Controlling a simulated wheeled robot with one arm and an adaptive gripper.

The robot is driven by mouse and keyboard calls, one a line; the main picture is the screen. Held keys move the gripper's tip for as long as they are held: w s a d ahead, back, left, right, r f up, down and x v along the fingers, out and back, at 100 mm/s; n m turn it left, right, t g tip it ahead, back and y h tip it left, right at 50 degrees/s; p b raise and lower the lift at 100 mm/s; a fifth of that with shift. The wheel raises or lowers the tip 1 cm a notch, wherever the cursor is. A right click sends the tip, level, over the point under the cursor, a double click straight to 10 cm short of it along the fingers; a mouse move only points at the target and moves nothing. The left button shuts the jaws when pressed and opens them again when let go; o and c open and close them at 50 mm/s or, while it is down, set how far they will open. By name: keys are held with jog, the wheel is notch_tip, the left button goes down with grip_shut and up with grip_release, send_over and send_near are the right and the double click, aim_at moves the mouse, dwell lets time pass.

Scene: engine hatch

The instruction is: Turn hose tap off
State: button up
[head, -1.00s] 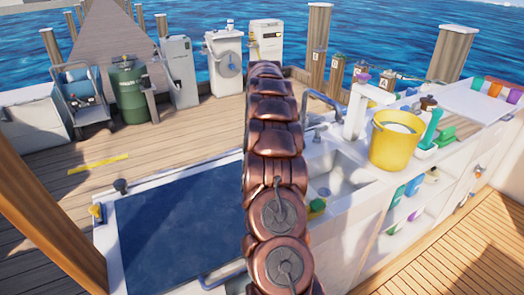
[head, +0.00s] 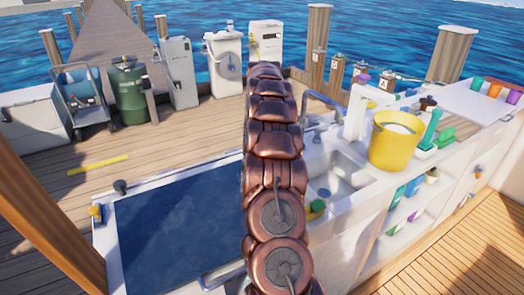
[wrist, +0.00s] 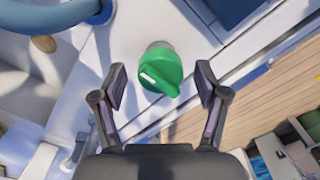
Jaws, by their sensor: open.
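A green knob with a raised ridge and a small white mark, which looks like the hose tap's handle (wrist: 160,70), stands on a white surface in the wrist view. My gripper (wrist: 161,85) is open, with one finger on each side of the knob. Gaps show between both fingers and the knob, so neither appears to touch it. In the head view my arm hides my gripper. A small green and yellow item (head: 316,209) shows there beside the sink; I cannot tell if it is the same knob.
A thick blue hose or pipe (wrist: 50,18) curves at upper left in the wrist view. In the head view, the sink (head: 345,175) and a yellow bucket (head: 394,148) are to the right of my arm. A dark blue hatch panel (head: 175,225) lies left.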

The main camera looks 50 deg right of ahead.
jog(key=shift+r, duration=3.75)
jog(key=s+a+r+n+p, duration=0.2)
jog(key=a+r, duration=0.2)
jog(key=a, duration=0.6)
jog(key=s+a+r+n+p, duration=0.1)
jog(key=s+a+r+n, duration=0.15)
jog(key=a, duration=0.65)
jog(key=s+a+r+n+p, duration=0.1)
jog(key=a+r+n+p, duration=0.3)
jog(key=a, duration=0.6)
jog(key=s+a+r+n+g, duration=0.1)
jog(key=s+a+r+n, duration=0.1)
jog(key=s+a, duration=0.9)
jog(key=s+a+f+n+p, duration=0.1)
jog(key=s+a+f+p, duration=0.1)
jog(key=s, duration=0.6)
jog(key=s+a+f+n+p, duration=0.1)
jog(key=s+a, duration=0.1)
jog(key=s, duration=0.7)
jog(key=shift+a+f+g+p, duration=0.15)
jog(key=shift+f+g+p, duration=0.25)
